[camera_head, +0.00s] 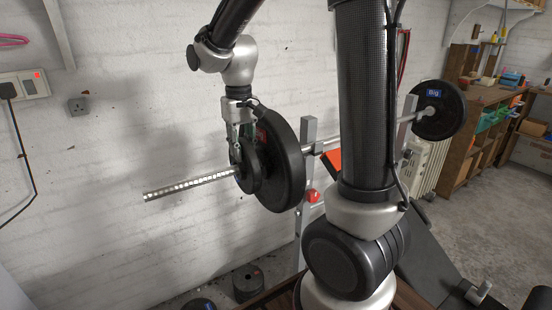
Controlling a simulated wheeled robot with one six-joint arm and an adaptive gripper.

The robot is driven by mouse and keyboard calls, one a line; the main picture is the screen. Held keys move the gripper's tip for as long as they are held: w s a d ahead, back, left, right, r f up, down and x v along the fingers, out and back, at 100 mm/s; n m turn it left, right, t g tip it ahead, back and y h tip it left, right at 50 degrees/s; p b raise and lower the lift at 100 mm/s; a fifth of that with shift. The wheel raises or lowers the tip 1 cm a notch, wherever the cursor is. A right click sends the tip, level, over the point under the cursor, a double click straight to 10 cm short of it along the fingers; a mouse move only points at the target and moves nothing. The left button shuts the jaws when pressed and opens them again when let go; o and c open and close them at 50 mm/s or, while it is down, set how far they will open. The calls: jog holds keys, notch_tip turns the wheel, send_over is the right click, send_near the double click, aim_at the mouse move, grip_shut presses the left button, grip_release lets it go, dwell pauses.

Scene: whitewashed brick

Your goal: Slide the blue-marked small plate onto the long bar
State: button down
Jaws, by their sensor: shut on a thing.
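The long bar (190,184) lies level across a rack, its bare ridged end pointing left. A large black plate (288,165) with a red mark sits on this end of the bar. A small black plate (252,181) is just left of the large plate, and the bar end appears to pass through its middle. The two plates look close together or touching. My gripper (240,150) comes from above and is shut on the upper edge of the small plate. No blue mark shows on the small plate from here.
Another large plate (438,110) with a blue label is on the bar's far right end. Rack uprights (309,131) and a bench stand behind my column. Dark plates (248,283) lie on the floor below. The white brick wall is close behind; space left of the bar tip is clear.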

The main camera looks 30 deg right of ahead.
jog(key=shift+d, duration=0.4)
jog(key=c, duration=1.2)
grip_release()
jog(key=shift+d, duration=0.1)
jog(key=shift+o, duration=0.2)
notch_tip(320, 180, up, 12)
jog(key=shift+r, duration=0.1)
